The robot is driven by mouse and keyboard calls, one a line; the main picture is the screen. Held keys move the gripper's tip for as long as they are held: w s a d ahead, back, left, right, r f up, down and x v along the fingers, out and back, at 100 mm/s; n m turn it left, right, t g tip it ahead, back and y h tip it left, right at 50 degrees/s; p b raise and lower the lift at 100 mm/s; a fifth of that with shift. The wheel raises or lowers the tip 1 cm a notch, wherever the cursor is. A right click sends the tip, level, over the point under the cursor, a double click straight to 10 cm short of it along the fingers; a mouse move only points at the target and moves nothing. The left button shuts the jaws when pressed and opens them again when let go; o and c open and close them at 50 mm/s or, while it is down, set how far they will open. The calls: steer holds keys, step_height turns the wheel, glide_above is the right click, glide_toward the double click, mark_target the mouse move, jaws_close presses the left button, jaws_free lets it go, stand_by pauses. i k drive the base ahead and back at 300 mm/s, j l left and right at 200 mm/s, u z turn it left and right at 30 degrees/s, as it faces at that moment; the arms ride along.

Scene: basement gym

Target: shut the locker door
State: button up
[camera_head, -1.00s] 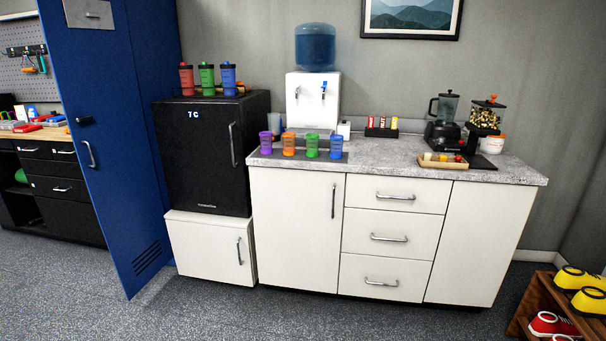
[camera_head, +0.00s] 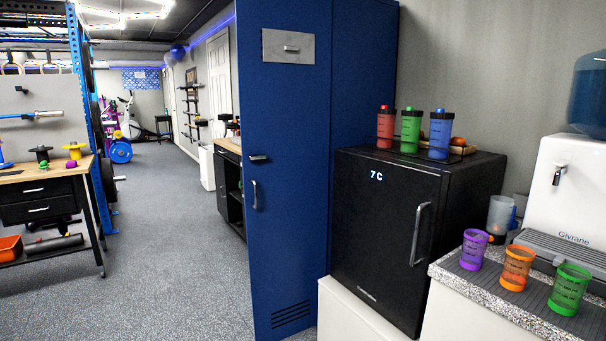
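The tall blue locker (camera_head: 365,70) stands left of the black fridge in the head view. Its blue door (camera_head: 290,200) stands swung out at an angle to the fridge front, with its left, free edge towards me. I see the door's outer face, with a grey plate near the top and vent slots at the bottom. A small black latch (camera_head: 258,157) and a silver handle (camera_head: 254,195) sit near its left edge. The locker's inside is hidden behind the door. My gripper is not in view.
The black fridge (camera_head: 385,245), with bottles on top, stands close right of the door. The counter (camera_head: 445,272) with several coloured cups is at lower right. A workbench (camera_head: 40,175) stands far left. The grey floor (camera_head: 170,240) left of the door is clear.

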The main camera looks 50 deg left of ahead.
mark_target(285, 109)
steer(key=i+j+u, duration=0.1)
steer(key=i+u, duration=0.25)
steer(key=u, duration=0.15)
steer(key=i+u, duration=0.45)
steer(key=i+l+u, duration=0.2)
steer(key=u, duration=0.3)
steer(key=i+l+u, duration=0.15)
steer(key=i+u, duration=0.15)
steer(key=i, duration=0.2)
steer(key=i+l, duration=0.15)
steer(key=i, duration=0.3)
steer(key=i+l+z, duration=0.1)
steer(key=i, duration=0.35)
